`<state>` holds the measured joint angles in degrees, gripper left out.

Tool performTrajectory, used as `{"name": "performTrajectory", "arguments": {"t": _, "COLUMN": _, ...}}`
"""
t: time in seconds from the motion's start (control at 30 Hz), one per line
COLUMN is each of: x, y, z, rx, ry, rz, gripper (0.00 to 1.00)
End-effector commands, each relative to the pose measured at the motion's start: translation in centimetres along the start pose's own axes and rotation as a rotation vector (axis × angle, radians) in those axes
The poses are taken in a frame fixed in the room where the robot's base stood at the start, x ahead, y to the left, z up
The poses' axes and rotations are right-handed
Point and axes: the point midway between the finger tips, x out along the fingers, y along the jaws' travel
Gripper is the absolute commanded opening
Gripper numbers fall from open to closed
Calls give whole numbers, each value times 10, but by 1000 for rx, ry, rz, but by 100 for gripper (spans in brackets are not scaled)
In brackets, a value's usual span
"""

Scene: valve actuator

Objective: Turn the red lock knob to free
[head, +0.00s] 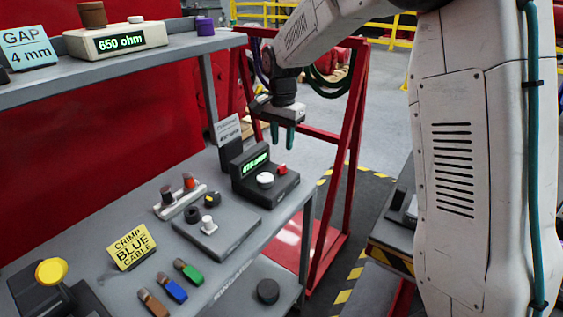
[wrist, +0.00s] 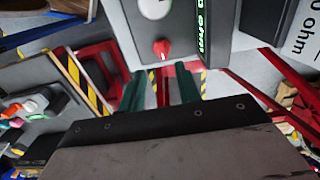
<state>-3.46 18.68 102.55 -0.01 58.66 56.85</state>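The red lock knob (head: 283,169) sits on the sloped top of a dark grey box (head: 262,194), near its right end, beside a white round knob (head: 265,180). The box has a green lit display (head: 255,163). In the wrist view the red knob (wrist: 161,49) is just beyond the fingertips, with the white knob (wrist: 153,9) above it. My gripper (head: 282,134) is above the box, its two green fingers pointing down, apart from the red knob. In the wrist view my gripper (wrist: 160,85) is open and empty, with the red knob roughly centred between the fingers.
A grey sign (head: 227,131) stands behind the box. A shelf (head: 130,62) overhangs the back. A red frame (head: 335,185) stands to the right.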

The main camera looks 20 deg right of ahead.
Motion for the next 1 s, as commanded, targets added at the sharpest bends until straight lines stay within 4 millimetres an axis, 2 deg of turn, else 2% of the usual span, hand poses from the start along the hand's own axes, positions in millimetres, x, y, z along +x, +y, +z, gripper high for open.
{"name": "performTrajectory", "arguments": {"t": 0.17, "x": 18, "y": -4, "z": -2, "rx": 14, "ry": -2, "rz": 3, "gripper": 34}}
{"name": "performTrajectory", "arguments": {"t": 0.5, "x": 70, "y": -3, "z": -1, "rx": 11, "ry": -3, "rz": 4, "gripper": 34}}
{"name": "performTrajectory", "arguments": {"t": 0.7, "x": 81, "y": -3, "z": -1, "rx": 11, "ry": -1, "rz": 2, "gripper": 34}}
{"name": "performTrajectory", "arguments": {"t": 0.93, "x": 82, "y": -3, "z": -2, "rx": 11, "ry": -1, "rz": 2, "gripper": 34}}
{"name": "performTrajectory", "arguments": {"t": 1.0, "x": 82, "y": -3, "z": -1, "rx": 11, "ry": -1, "rz": 2, "gripper": 14}}
